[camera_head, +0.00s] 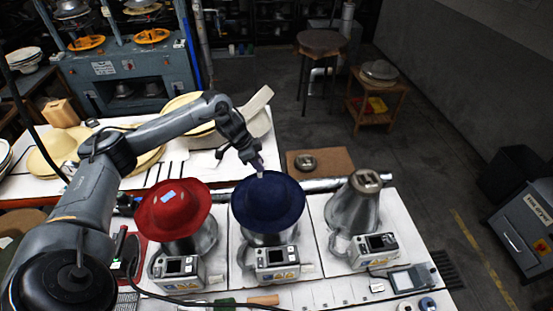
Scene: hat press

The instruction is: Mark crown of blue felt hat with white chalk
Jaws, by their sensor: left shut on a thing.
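The blue felt hat (268,205) sits on the middle metal hat form, crown up. My left arm comes in from the left, and my left gripper (257,163) hangs above the far part of the blue hat's crown. It is shut on a small pale piece, the white chalk (260,174), whose tip is at or just above the crown. I cannot tell whether the chalk touches the felt. No chalk mark can be made out on the blue crown. My right gripper is out of view.
A red hat (172,207) with a light blue patch sits on the left form. The right form (353,206) is bare metal. Control boxes (277,263) stand in front of the forms. A brown board (319,162) lies behind. Pale hat bodies (147,160) lie on the back table.

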